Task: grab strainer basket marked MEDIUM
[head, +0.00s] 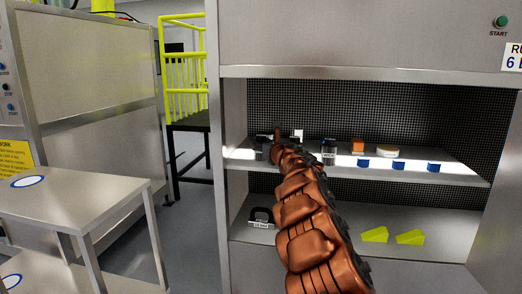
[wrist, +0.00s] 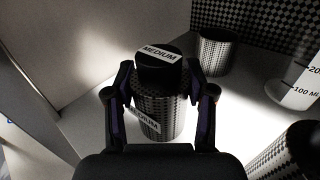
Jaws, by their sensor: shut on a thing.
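The strainer basket marked MEDIUM (wrist: 160,110) stands upright in the middle of the wrist view. It is a dark mesh cylinder with a black top, a white MEDIUM label on top and another label low on its side. My gripper (wrist: 160,75) has one finger on each side of it and is shut on it. The basket appears to be at the shelf surface; whether its base touches is hidden. In the head view my arm reaches to the left part of the upper shelf (head: 460,176) and hides most of the gripper and basket.
A second mesh basket (wrist: 217,52) stands behind, and another (wrist: 295,155) is at lower right. A clear measuring vessel (wrist: 297,85) stands right. The upper shelf also holds an orange item (head: 357,146) and blue blocks (head: 398,165). The cabinet's left wall is close.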

